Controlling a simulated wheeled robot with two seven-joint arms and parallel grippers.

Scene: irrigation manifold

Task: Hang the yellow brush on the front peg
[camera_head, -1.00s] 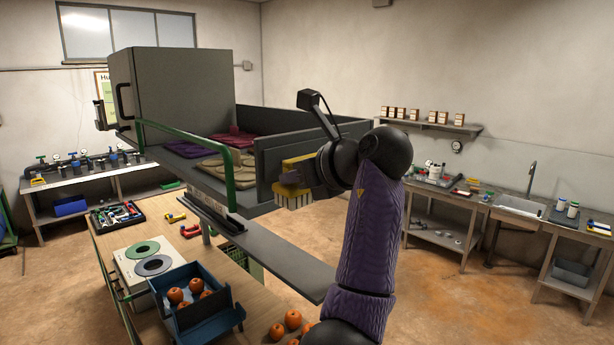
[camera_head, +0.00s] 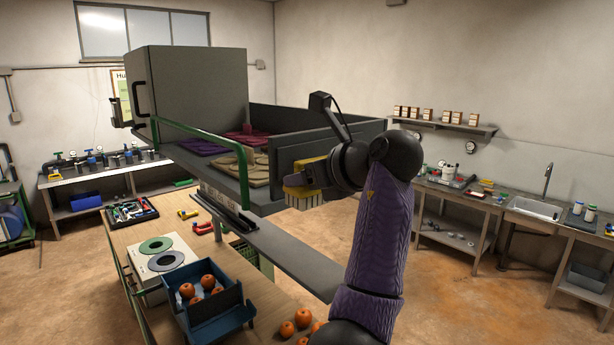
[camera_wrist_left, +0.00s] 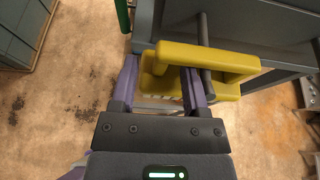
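The yellow brush (camera_head: 313,165) is at the near right end of the grey cart's side panel, its pale bristles pointing down. In the left wrist view its yellow looped handle (camera_wrist_left: 245,63) shows close up. A dark peg (camera_wrist_left: 204,30) reaches to the handle, and its end shows within the loop. My left gripper (camera_head: 302,181) is at the brush. In the left wrist view its purple fingers (camera_wrist_left: 158,85) stand apart on either side of the handle's left end, with a gap visible between them. My right gripper is not in view.
The grey cart bed (camera_head: 285,148) with folded cloths and a green rail (camera_head: 205,130) is right by the gripper. Below is a wooden table (camera_head: 205,240) with a blue orange crate (camera_head: 205,325) and a tool tray. Open floor lies to the right.

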